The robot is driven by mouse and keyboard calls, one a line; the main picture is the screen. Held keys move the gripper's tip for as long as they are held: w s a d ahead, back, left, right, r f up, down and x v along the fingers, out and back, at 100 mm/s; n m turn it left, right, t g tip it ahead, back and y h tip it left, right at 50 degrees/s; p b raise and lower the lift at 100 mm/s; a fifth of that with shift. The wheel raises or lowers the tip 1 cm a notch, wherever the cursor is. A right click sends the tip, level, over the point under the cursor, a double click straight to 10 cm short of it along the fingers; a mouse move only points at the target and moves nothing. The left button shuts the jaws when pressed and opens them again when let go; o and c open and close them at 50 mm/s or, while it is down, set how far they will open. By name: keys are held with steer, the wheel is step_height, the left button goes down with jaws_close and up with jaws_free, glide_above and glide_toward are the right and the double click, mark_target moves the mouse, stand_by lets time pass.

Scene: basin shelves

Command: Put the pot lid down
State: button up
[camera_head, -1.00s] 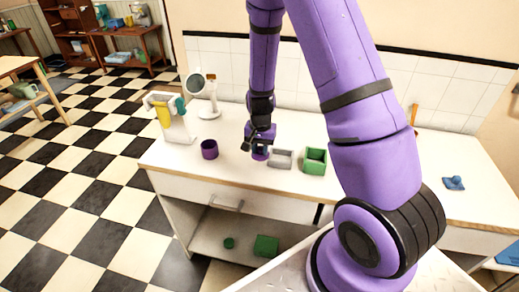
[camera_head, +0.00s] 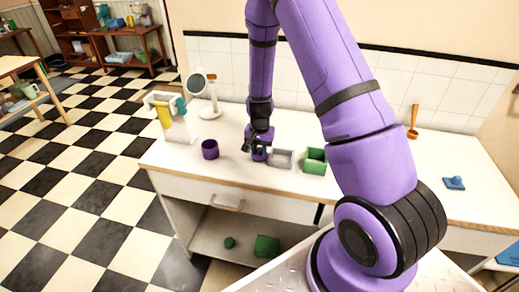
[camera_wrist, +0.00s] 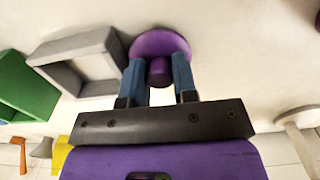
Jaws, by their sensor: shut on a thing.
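The pot lid (camera_wrist: 160,43) is a purple disc with a round knob, seen in the wrist view. My gripper (camera_wrist: 159,72) has its two blue fingers on either side of the knob, shut on it. In the head view my gripper (camera_head: 259,151) points down at the white counter, left of the grey box. The lid is small and mostly hidden there, at or very close to the counter top; I cannot tell whether it touches. A purple pot (camera_head: 210,149) stands on the counter to the left, apart from my gripper.
A grey open box (camera_head: 281,160) and a green open box (camera_head: 314,161) stand right of my gripper. A white dispenser-like stand (camera_head: 172,118) and a round-headed stand (camera_head: 209,112) are at the back left. A blue object (camera_head: 454,183) lies far right. The counter's front strip is clear.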

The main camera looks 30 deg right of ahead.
steer(key=o, duration=0.9)
steer(key=shift+f, duration=0.1)
step_height(320, 180, up, 12)
steer(key=r, duration=0.1)
step_height(320, 180, up, 10)
steer(key=n+t, duration=0.1)
steer(key=n, duration=0.1)
glide_above(259, 149)
steer(key=s+a, duration=0.2)
steer(key=s, duration=0.1)
steer(key=s+a+r+n+t, duration=0.1)
steer(key=s+r+n, duration=0.1)
steer(key=s+r, duration=0.4)
steer(key=s+a+r+n+t, duration=0.1)
steer(key=s+a+r+n, duration=0.1)
steer(key=s+r, duration=0.4)
steer(key=s+a+r+n+t, duration=0.2)
steer(key=s+r, duration=0.4)
steer(key=s, duration=0.7)
steer(key=shift+s+a+r+n, duration=0.2)
steer(key=shift+s+r+n, duration=0.1)
steer(key=shift+n, duration=0.2)
